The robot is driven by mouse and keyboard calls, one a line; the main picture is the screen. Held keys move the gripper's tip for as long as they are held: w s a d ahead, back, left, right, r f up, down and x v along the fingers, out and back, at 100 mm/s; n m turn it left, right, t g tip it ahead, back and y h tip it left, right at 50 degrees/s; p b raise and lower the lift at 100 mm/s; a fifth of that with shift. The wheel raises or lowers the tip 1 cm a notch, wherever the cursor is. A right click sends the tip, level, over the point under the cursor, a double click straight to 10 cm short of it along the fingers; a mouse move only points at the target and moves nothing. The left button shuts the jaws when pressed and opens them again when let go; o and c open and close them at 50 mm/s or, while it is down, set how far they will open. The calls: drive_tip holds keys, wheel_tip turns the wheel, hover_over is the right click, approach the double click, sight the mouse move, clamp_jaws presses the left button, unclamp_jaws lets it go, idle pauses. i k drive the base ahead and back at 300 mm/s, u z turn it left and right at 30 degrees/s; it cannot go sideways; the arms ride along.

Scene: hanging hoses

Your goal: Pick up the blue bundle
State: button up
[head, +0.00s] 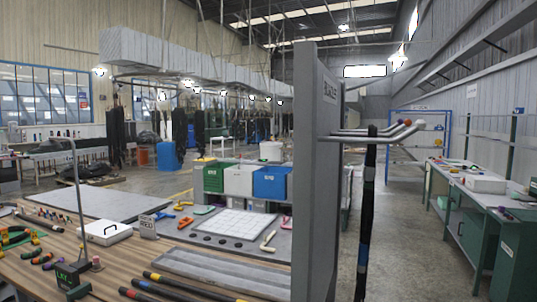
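A grey upright panel (307,170) stands right of the middle, with several pegs (380,133) sticking out to the right near its upper part. A dark hose or bundle of hoses (368,200) hangs straight down at the pegs, with a blue band (363,253) low on it and a greyish band higher up. It is the only hanging bundle near me with blue on it. Its lower end reaches the bottom of the picture. I cannot tell how it is looped over the peg. My gripper is not in view.
A wooden bench (110,262) with tools, dark hoses and a white box (104,232) fills the lower left. Green, white and blue bins (270,183) stand behind it. A green workbench (470,215) is at the right. The floor (405,240) between is clear.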

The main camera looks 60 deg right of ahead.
sight(370, 161)
drive_tip(key=u, duration=1.45)
drive_tip(key=k, duration=2.35)
drive_tip(key=z, duration=1)
